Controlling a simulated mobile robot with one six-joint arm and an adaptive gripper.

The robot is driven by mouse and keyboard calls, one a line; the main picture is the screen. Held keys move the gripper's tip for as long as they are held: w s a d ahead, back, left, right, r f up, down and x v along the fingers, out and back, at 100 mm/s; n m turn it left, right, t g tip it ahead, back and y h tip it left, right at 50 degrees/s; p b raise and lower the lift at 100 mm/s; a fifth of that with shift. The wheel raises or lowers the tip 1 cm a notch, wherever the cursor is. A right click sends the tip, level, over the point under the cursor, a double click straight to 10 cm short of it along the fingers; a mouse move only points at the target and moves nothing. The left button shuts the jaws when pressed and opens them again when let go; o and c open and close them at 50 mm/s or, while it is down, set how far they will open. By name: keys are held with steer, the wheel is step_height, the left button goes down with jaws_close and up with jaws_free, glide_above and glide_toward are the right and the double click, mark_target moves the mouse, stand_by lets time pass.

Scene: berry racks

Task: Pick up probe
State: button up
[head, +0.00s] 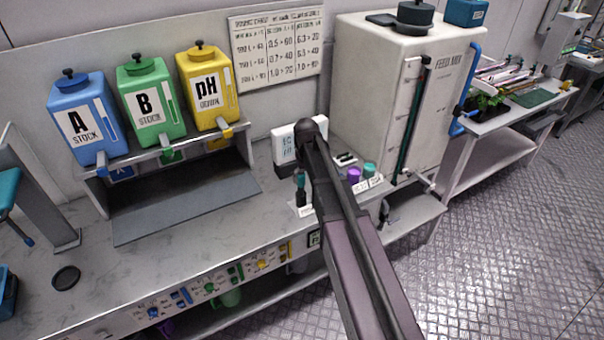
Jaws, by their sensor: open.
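A slim upright item with a teal top and dark lower part (301,184), which looks like the probe, stands on the bench beside a small white label. It is just left of my arm, in front of a white meter with a display (284,146). My dark arm reaches up from the bottom edge across the middle of the head view, and its rounded black joint overlaps the meter. My gripper's fingers cannot be made out. Part of the bench beside the probe is hidden behind my arm.
Blue (82,115), green (150,100) and yellow (207,90) stock bottles stand on a rack at left. A large white feed tank (400,90) stands right of my arm. Purple (353,175) and green (369,169) caps sit before it. The floor at right is clear.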

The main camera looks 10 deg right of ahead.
mark_target(301, 178)
steer(key=w+r+p, duration=0.1)
steer(key=w+r, duration=0.1)
steer(key=w+r+p, duration=0.2)
steer(key=w, duration=0.1)
steer(key=w+r+p, duration=0.1)
steer(key=w+r, duration=0.1)
steer(key=w, duration=0.1)
steer(key=shift+w, duration=0.1)
steer(key=shift+f, duration=0.15)
step_height(301, 178, down, 8)
steer(key=b, duration=0.8)
steer(key=shift+f, duration=0.25)
steer(key=shift+f+b, duration=0.1)
steer(key=shift+b, duration=0.2)
steer(key=shift+a+f+b, duration=0.1)
steer(key=shift+f+b, duration=2.4)
jaws_close()
